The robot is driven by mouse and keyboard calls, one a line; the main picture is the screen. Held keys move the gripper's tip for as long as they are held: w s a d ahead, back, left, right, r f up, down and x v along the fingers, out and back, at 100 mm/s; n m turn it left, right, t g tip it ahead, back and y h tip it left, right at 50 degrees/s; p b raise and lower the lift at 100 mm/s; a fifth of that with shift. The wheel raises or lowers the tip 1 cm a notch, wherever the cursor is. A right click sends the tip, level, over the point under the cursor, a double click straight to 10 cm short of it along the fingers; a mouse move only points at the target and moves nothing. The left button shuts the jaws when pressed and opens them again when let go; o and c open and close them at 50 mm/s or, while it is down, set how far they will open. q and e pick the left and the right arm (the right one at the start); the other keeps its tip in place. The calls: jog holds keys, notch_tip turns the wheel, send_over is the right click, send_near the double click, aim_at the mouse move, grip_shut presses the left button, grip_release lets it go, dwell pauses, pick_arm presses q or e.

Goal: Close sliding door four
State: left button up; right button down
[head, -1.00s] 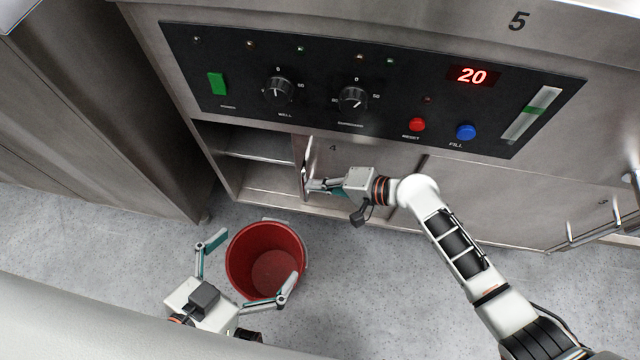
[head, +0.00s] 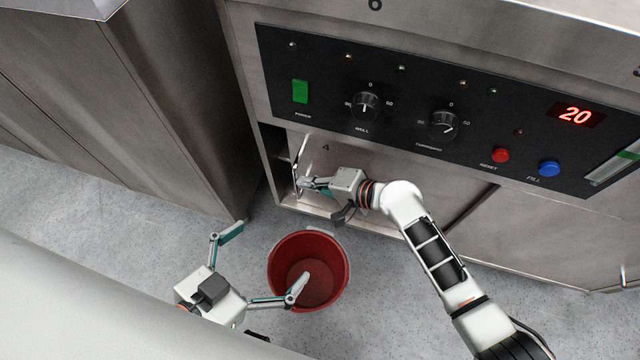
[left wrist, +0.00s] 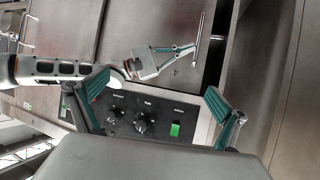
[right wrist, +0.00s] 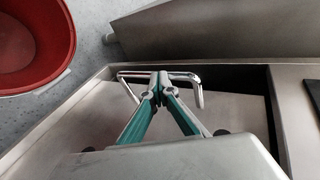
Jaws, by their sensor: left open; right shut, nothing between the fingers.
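Sliding door four (head: 380,165), a steel panel marked "4", is under the control panel, with a narrow dark opening (head: 272,150) left of its edge. Its upright bar handle (head: 299,158) is near that edge. My right gripper (head: 303,184) is at the handle, fingers together. In the right wrist view its closed fingertips (right wrist: 158,86) are against or inside the handle loop (right wrist: 185,76); I cannot tell if they press on it. The door also shows in the left wrist view (left wrist: 150,25). My left gripper (head: 266,259) is open and empty, beside and partly over the bucket.
A red bucket (head: 310,260) stands on the speckled floor (head: 380,300) in front of the cabinet. A steel cabinet (head: 160,110) stands close on the left. The control panel (head: 450,105) with knobs and buttons is above the door. Another door panel (head: 540,225) is at right.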

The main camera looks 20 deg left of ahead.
pick_arm(q)
jog(key=shift+r, duration=0.1)
pick_arm(e)
jog(key=a, duration=0.5)
jog(key=shift+a, duration=0.1)
pick_arm(q)
jog(key=shift+w+d+r, duration=0.1)
jog(key=shift+d, duration=0.05)
pick_arm(e)
jog(key=shift+s, duration=0.1)
